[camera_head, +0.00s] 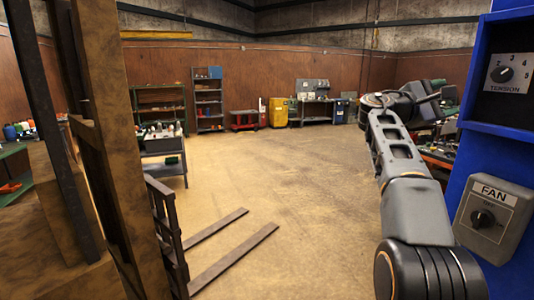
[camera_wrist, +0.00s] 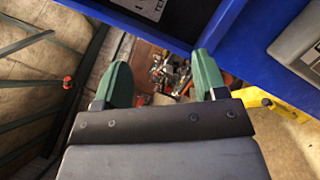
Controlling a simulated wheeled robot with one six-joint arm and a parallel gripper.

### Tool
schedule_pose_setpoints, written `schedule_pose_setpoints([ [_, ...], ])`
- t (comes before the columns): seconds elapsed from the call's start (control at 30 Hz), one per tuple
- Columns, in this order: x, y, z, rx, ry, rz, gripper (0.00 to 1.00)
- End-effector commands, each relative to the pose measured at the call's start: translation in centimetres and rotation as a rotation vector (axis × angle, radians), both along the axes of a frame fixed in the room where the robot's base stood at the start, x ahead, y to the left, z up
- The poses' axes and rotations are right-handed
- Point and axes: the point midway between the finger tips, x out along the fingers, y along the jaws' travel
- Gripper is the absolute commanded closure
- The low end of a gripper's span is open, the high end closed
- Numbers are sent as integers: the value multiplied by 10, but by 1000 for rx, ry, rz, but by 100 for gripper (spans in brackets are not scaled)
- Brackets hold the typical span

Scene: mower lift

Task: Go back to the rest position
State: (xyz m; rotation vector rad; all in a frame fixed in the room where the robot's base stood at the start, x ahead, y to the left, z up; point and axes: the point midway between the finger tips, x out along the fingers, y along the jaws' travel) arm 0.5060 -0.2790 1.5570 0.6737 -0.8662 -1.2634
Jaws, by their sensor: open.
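My arm reaches out at the right of the head view, in front of a workshop hall. My gripper shows in the wrist view (camera_wrist: 162,85) with its two green fingers spread apart and nothing between them. In the head view the gripper's end is small and partly hidden by my own wrist. A blue cabinet (camera_head: 470,183) stands close at the right of the head view. It carries a tension dial (camera_head: 506,74) and a grey fan switch box (camera_head: 492,218). The blue frame also crosses the top of the wrist view (camera_wrist: 180,42), close beyond the fingers.
A brown forklift-like mast (camera_head: 100,130) with two forks (camera_head: 232,258) stands at the left. Shelves (camera_head: 207,100), a yellow cabinet (camera_head: 279,112) and a bench (camera_head: 316,100) line the far wall. The floor (camera_head: 290,190) in the middle is clear. A cluttered surface lies beyond the fingers.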

Motion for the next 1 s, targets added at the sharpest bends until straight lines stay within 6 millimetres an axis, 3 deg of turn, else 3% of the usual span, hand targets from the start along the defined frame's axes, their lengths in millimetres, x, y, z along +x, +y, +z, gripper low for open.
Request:
schedule_pose_setpoints([
  [0.1,30,-3,-76,222,-69,113,35],
  [0.23,31,28,-172,597,-228,203,35],
  [0.37,2,81,-251,958,-388,186,35],
  [0.5,-51,148,-322,1300,-543,73,35],
  [0.7,-137,230,-393,1644,-691,-139,35],
  [0.8,-173,257,-415,1747,-712,-199,35],
  [0.9,-196,272,-424,1795,-710,-205,35],
  [1.0,-205,276,-422,1807,-713,-170,35],
])
